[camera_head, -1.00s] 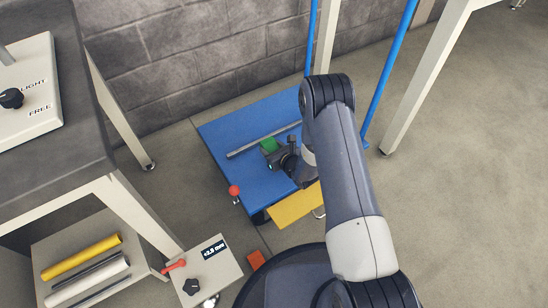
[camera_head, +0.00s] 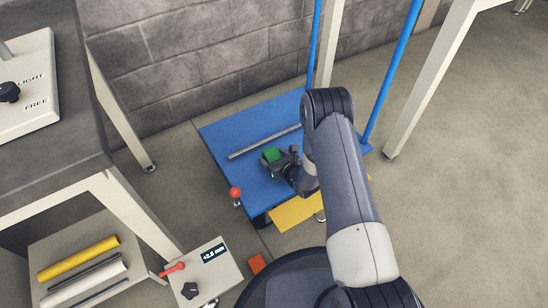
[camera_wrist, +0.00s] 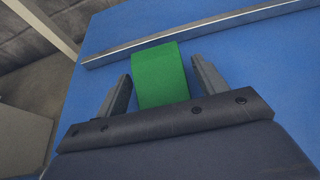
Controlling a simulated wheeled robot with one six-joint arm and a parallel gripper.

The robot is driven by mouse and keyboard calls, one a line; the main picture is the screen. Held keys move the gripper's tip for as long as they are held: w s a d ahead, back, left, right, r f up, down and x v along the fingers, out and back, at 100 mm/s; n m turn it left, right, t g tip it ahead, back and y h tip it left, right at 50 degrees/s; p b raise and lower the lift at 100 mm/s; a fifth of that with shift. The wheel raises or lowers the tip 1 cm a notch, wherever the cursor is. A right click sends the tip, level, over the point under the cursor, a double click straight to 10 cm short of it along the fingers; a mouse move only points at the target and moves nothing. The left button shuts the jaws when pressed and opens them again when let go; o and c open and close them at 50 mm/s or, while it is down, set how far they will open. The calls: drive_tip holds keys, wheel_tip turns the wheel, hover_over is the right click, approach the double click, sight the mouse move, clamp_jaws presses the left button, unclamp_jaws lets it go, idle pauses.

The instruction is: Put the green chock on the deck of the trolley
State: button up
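The green chock (camera_head: 272,154) is at my gripper's (camera_head: 279,164) fingertips, over the blue deck (camera_head: 237,133) of the trolley. In the wrist view the chock (camera_wrist: 160,75) stands between the two grey fingers of my gripper (camera_wrist: 162,82) and sticks out beyond their tips. Whether the chock's underside touches the deck is hidden.
A grey metal bar (camera_head: 262,141) lies across the deck behind the chock. Blue posts (camera_head: 392,70) rise at the trolley's far right. A red knob (camera_head: 235,192) and yellow plate (camera_head: 295,211) are at its near side. A bench (camera_head: 60,150) stands left.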

drive_tip(key=shift+o, duration=0.2)
drive_tip(key=shift+s+d+r+p, duration=0.15)
drive_tip(key=shift+r+p, duration=0.2)
drive_tip(key=shift+p, duration=0.05)
drive_tip(key=p+v, duration=0.3)
drive_tip(key=v, duration=0.8)
drive_tip(key=shift+s+d, duration=0.15)
drive_tip(key=shift+s, duration=0.05)
drive_tip(key=shift+o, duration=0.2)
